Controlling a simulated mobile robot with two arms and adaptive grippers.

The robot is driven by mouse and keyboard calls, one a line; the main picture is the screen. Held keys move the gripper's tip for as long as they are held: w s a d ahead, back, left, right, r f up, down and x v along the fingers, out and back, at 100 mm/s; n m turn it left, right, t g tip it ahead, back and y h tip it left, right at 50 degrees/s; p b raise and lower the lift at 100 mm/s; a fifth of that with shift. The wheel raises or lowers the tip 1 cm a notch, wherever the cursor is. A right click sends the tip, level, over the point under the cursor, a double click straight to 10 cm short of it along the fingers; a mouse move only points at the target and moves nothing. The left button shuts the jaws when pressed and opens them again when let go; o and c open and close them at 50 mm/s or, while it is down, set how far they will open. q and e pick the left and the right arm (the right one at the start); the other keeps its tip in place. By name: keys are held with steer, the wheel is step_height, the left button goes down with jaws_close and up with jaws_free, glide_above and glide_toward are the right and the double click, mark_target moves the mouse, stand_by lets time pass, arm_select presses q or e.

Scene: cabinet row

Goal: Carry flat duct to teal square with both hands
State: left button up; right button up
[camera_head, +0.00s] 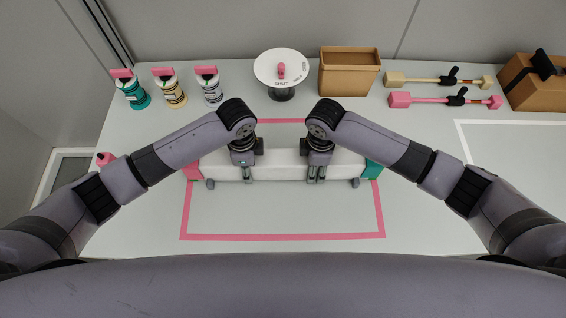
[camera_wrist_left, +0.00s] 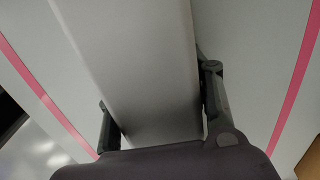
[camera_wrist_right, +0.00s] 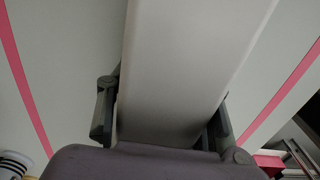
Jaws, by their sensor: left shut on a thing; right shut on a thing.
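The flat duct (camera_head: 281,166) is a long white bar with a pink left end (camera_head: 193,168) and a teal right end (camera_head: 372,169). It lies crosswise over the back part of a pink square outline (camera_head: 283,237). My left gripper (camera_head: 246,172) is shut on it left of its middle, and my right gripper (camera_head: 317,173) is shut on it right of its middle. The duct runs between the fingers in the left wrist view (camera_wrist_left: 145,70) and in the right wrist view (camera_wrist_right: 185,70). I cannot tell whether it touches the table. No teal square shows.
Behind stand several capped bottles (camera_head: 172,90), a round white sign (camera_head: 281,68) and an open brown box (camera_head: 348,75). Two bar-shaped tools (camera_head: 440,99) and a brown case (camera_head: 540,88) are at the back right. A white outline (camera_head: 462,140) marks free table at right. The front pink area is clear.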

arm_select(q)
jaws_close()
arm_select(e)
jaws_close()
arm_select(q)
steer(key=shift+r, duration=0.15)
arm_select(e)
steer(key=shift+r, duration=0.15)
